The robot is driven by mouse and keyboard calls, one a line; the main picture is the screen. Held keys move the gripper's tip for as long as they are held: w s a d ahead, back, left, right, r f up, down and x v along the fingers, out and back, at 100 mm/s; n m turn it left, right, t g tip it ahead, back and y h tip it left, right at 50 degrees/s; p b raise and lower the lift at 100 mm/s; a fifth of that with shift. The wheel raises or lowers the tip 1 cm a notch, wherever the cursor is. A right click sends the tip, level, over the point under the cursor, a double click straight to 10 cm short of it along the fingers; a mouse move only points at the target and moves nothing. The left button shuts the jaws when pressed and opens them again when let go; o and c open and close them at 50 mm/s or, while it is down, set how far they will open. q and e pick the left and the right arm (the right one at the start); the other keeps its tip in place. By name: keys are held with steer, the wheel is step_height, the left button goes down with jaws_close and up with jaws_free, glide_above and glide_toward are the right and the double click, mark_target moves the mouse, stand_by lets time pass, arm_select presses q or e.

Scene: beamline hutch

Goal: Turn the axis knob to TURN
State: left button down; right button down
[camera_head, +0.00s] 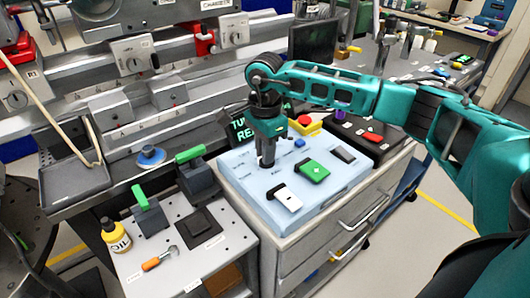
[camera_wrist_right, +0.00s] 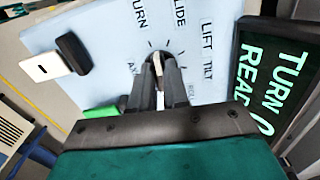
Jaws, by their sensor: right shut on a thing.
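The axis knob (camera_wrist_right: 157,60) is in the right wrist view, on a pale blue panel (camera_head: 240,165). Printed labels TURN, SLIDE, LIFT and TILT fan around it. Its pale end points up in that view, but I cannot tell exactly which label it lines up with. My right gripper (camera_head: 266,160) reaches down to the panel; in the right wrist view its fingers (camera_wrist_right: 157,80) are shut on the knob. In the head view the gripper hides the knob. A dark display (camera_wrist_right: 272,75) with green text shows TURN and a partly cut READ line. My left gripper is not in view.
On the panel are a white switch (camera_head: 287,199), a green switch (camera_head: 314,171) and a yellow-and-red button (camera_head: 304,124). The display stands behind the gripper. A perforated plate (camera_head: 190,245) with a yellow bottle (camera_head: 116,237) and a screwdriver (camera_head: 158,258) lies to the left.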

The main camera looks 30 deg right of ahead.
steer(key=shift+n+b, duration=0.3)
steer(key=shift+n, duration=1.2)
steer(key=c, duration=1.1)
jaws_free()
step_height(320, 180, up, 13)
steer(key=shift+p, duration=0.5)
